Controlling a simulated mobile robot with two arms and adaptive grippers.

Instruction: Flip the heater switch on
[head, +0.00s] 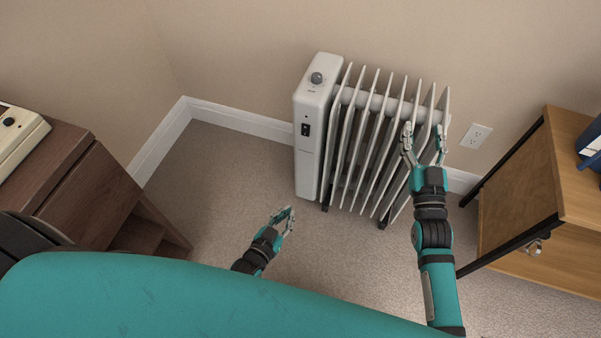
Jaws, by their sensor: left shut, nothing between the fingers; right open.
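A white oil-filled heater (310,170) with several fins stands on the carpet against the back wall. Its narrow end panel carries a small dark switch (305,130), and a grey round knob (316,78) sits near the top. I cannot tell the switch's position at this size. My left gripper (288,213) is shut and empty, low in front of the heater and below the switch, apart from the panel. My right gripper (424,133) is open in front of the fins at the heater's right end; I cannot tell whether it touches them.
A dark wooden cabinet (105,195) stands at the left with a cream device (18,140) on top. A wooden table with a black frame (520,190) stands at the right. A wall outlet (476,136) is behind. Carpet left of the heater is clear.

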